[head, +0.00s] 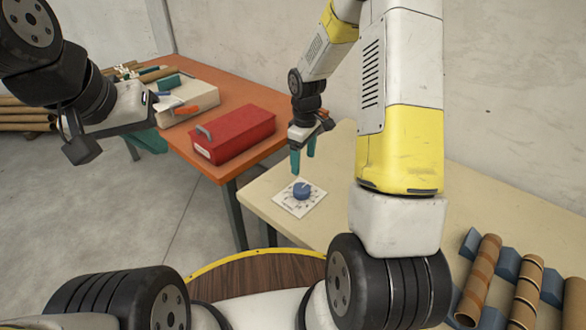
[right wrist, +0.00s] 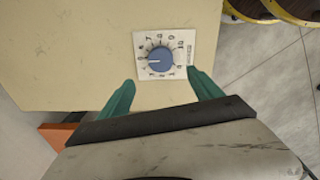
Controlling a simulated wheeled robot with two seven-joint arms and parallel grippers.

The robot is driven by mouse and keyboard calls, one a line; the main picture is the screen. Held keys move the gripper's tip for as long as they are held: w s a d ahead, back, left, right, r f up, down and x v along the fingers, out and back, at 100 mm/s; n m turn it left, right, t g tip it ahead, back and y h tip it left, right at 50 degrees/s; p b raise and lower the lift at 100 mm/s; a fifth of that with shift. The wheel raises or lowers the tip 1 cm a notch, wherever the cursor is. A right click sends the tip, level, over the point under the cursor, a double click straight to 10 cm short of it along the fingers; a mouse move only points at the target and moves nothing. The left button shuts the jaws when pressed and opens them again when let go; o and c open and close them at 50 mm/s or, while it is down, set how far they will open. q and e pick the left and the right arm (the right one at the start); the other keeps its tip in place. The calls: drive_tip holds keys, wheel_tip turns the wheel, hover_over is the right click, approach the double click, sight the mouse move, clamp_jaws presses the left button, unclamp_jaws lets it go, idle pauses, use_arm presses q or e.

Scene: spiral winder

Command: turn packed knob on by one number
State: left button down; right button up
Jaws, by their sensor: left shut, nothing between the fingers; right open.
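The blue round knob (head: 301,190) sits on a white square dial card (head: 290,205) on the beige table. In the right wrist view the knob (right wrist: 159,60) is ringed by printed numbers, and its white pointer line points left. The number it points at is too small to read surely. My right gripper (head: 302,164) is open, its teal fingers above the card. In the right wrist view the right gripper's fingertips (right wrist: 160,76) are spread either side of the knob's lower edge, apart from it. My left gripper (head: 151,141) is shut and empty, away left near the orange table.
A red toolbox (head: 234,136) and a pale box (head: 185,103) stand on the orange table (head: 226,90). Cardboard tubes (head: 480,275) rest on blue blocks (head: 507,263) at the right. The beige table (head: 345,165) is clear around the card.

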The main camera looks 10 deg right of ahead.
sight(301, 187)
drive_tip(key=shift+n+g, duration=0.3)
drive_tip(key=shift+n, duration=0.2)
drive_tip(key=f, duration=1.2)
drive_tip(key=shift+w+a+f, duration=0.1)
drive_tip(key=shift+w+f, duration=0.15)
drive_tip(key=shift+w, duration=0.1)
drive_tip(key=c, duration=1.4)
drive_tip(key=shift+m, duration=0.3)
drive_tip(key=shift+m, duration=2.5)
drive_tip(key=o, duration=1.4)
